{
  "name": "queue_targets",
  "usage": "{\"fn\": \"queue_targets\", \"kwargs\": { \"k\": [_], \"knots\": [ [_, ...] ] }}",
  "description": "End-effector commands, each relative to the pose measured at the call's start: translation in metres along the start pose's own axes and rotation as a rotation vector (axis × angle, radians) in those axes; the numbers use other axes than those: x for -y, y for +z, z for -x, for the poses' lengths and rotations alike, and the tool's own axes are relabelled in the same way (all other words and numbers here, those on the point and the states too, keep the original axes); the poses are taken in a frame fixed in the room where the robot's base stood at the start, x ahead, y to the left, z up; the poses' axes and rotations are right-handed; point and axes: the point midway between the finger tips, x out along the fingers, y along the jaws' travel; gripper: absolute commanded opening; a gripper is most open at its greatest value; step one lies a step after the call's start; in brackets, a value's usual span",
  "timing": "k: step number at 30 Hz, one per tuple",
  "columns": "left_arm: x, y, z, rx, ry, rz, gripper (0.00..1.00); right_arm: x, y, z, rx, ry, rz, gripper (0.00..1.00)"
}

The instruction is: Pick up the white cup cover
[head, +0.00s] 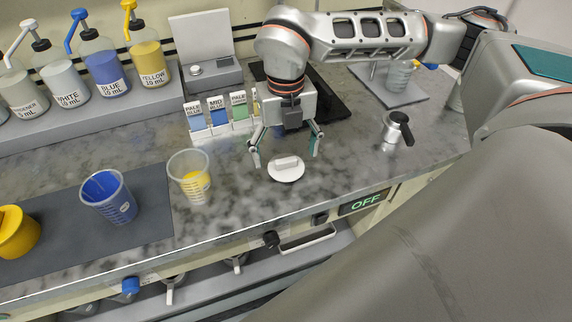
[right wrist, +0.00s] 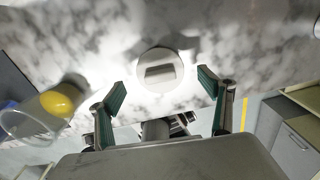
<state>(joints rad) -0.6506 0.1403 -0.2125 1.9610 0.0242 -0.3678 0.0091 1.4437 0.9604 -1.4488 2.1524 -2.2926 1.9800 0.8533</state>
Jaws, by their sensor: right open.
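The white cup cover (head: 286,169) is a round disc with a raised bar handle. It lies flat on the grey marbled counter in the head view. It also shows in the right wrist view (right wrist: 160,70), just beyond the fingertips. My right gripper (head: 285,146) is open and points down above the counter, with its fingers on either side of the cover's far side. It is empty and appears apart from the cover. In the right wrist view the open fingers (right wrist: 161,85) frame the cover. My left gripper is not in view.
A clear cup with yellow liquid (head: 190,178) stands left of the cover, and a blue cup (head: 109,197) stands on a dark mat further left. Colour cards (head: 218,113) stand behind. A metal pot (head: 397,129) is to the right. The counter's front edge is close.

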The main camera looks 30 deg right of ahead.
Motion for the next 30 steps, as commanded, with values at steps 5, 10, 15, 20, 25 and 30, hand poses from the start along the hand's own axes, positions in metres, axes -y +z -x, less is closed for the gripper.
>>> {"fn": "queue_targets", "kwargs": {
  "k": [5, 10, 15, 20, 25, 30],
  "knots": [
    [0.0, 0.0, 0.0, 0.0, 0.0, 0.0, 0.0, 0.001, -0.001, -0.022, -0.003, 0.0, 0.001, 0.79],
    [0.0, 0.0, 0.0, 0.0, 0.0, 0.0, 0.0, 0.001, -0.001, -0.026, -0.001, 0.001, 0.001, 0.79],
    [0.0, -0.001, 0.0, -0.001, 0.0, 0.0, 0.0, 0.001, -0.001, -0.025, -0.001, 0.001, 0.001, 0.69],
    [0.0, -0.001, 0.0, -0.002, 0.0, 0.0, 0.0, 0.001, -0.001, -0.025, -0.001, 0.001, 0.001, 0.46],
    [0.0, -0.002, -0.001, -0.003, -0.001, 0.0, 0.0, 0.001, -0.001, -0.025, -0.001, 0.001, 0.001, 0.46],
    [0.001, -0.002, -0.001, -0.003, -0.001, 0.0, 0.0, 0.0, -0.001, -0.023, -0.001, 0.001, 0.001, 0.46]
  ]
}}
